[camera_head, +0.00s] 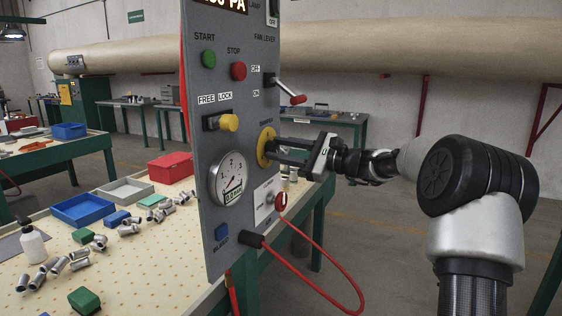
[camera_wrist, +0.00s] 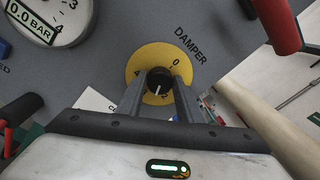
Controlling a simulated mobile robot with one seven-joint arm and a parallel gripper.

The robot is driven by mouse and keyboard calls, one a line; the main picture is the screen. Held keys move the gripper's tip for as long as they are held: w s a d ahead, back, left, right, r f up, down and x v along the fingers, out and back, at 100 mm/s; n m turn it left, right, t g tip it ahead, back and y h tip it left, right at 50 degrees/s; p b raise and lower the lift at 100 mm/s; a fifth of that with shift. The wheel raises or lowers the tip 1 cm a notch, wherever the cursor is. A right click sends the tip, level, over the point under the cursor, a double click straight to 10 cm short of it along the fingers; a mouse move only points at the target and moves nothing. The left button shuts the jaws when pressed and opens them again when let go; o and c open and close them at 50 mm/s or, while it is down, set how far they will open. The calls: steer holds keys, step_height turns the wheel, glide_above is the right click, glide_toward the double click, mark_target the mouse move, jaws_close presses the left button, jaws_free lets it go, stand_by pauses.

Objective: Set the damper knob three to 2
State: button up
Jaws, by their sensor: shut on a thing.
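The damper knob (camera_wrist: 158,80) is black with a white pointer line, at the centre of a yellow dial (camera_wrist: 143,57) marked DAMPER on the grey panel. In the wrist view the panel is turned. A 0 shows at the dial's upper right, and the white line points down and slightly left. The number it points at cannot be read, as my fingers cover part of the scale. My gripper (camera_head: 274,150) is shut on the knob, with one finger on each side (camera_wrist: 158,88).
The panel also carries a pressure gauge (camera_head: 226,178) reading near 0.0 bar, a yellow FREE/LOCK knob (camera_head: 229,123), a red-handled fan lever (camera_head: 297,99) and a red hose (camera_head: 318,247) hanging below. A perforated bench (camera_head: 140,270) with castings and bins stands left.

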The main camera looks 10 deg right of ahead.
steer(key=n+b, duration=0.4)
steer(key=shift+f+b, duration=0.35)
steer(key=shift+r+n+y+b, duration=0.15)
steer(key=shift+n+y+b, duration=0.15)
steer(key=shift+n+b, duration=1.05)
steer(key=shift+n, duration=0.25)
steer(key=o, duration=1.1)
steer(key=shift+c, duration=0.2)
steer(key=r+p+v, duration=0.1)
steer(key=p+v, duration=0.1)
steer(key=v, duration=1.5)
steer(key=shift+s+d+f, duration=0.15)
steer(key=shift+d+f, duration=0.05)
steer(key=shift+f, duration=0.15)
